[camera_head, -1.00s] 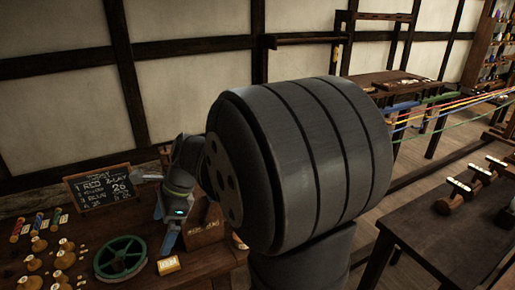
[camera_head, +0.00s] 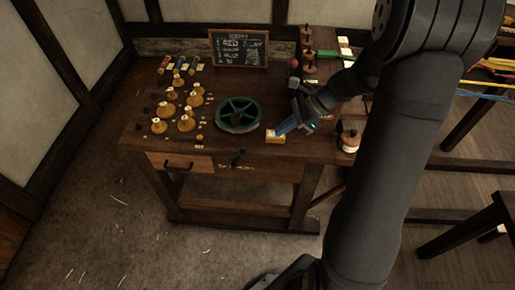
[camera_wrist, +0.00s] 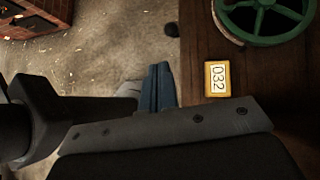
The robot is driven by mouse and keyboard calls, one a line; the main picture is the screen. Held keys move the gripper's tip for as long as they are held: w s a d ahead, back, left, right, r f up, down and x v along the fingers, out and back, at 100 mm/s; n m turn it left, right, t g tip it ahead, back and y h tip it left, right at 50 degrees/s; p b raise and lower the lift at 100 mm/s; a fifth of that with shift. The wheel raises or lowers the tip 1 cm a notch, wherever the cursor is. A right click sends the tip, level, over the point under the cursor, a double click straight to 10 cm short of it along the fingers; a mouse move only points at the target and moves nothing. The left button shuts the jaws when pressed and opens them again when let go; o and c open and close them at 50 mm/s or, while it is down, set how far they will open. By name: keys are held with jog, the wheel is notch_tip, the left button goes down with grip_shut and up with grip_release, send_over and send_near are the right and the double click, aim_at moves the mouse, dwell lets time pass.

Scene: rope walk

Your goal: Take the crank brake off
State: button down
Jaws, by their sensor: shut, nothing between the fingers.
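A green spoked wheel (camera_head: 240,114) lies on the wooden workbench (camera_head: 215,145); part of it shows at the top right of the wrist view (camera_wrist: 265,18). A dark crank-like handle (camera_head: 238,157) sticks out at the bench's front edge. A lever with a red knob (camera_head: 294,63) stands at the back of the bench. I cannot tell which part is the crank brake. My gripper (camera_head: 284,130) is right of the wheel, by a small yellow number block (camera_head: 275,137). In the wrist view its blue fingers (camera_wrist: 160,68) are together and empty, left of the block (camera_wrist: 217,78).
Several wooden spools (camera_head: 186,123) stand left of the wheel. A chalkboard (camera_head: 239,48) stands at the back. A drawer (camera_head: 180,164) is in the bench front. My arm covers much of the right side.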

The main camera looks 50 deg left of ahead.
jog(key=shift+g+y, duration=0.5)
jog(key=shift+y, duration=0.4)
jog(key=f, duration=0.3)
jog(key=w+f, duration=0.1)
jog(key=f, duration=0.1)
jog(key=shift+w+a+f, duration=0.1)
jog(key=shift+a+f, duration=0.2)
send_near(238, 158)
jog(key=x, duration=0.2)
jog(key=shift+a+f, duration=0.15)
jog(key=shift+f, duration=0.15)
jog(key=shift+r, duration=0.1)
